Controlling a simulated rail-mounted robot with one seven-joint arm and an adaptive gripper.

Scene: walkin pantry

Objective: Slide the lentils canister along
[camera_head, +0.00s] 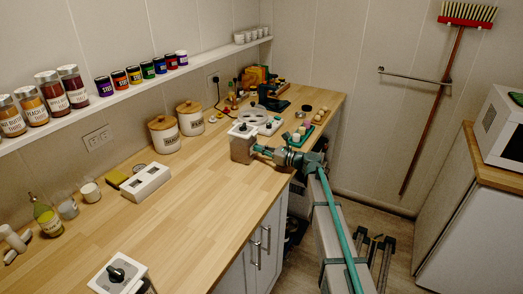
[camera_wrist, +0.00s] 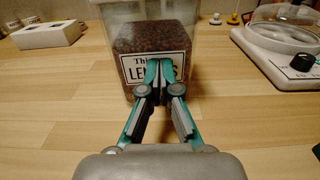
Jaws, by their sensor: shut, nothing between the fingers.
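The lentils canister (camera_head: 242,151) is a clear square container with a white lid, standing upright on the wooden counter. In the wrist view the canister (camera_wrist: 127,48) shows dark brown lentils behind a white label, partly covered by my fingers. My gripper (camera_wrist: 158,66) is shut and empty, with its fingertips in front of the label. They are at or very near the canister's face; contact is not certain. In the head view my gripper (camera_head: 259,149) reaches in from the right, low at the canister's side.
Two wooden-lidded canisters (camera_head: 163,138) (camera_head: 190,122) stand near the wall. A white slotted box (camera_head: 146,182) lies farther left. Another black-knobbed canister (camera_head: 117,274) is at the front. The counter (camera_head: 190,205) between is clear.

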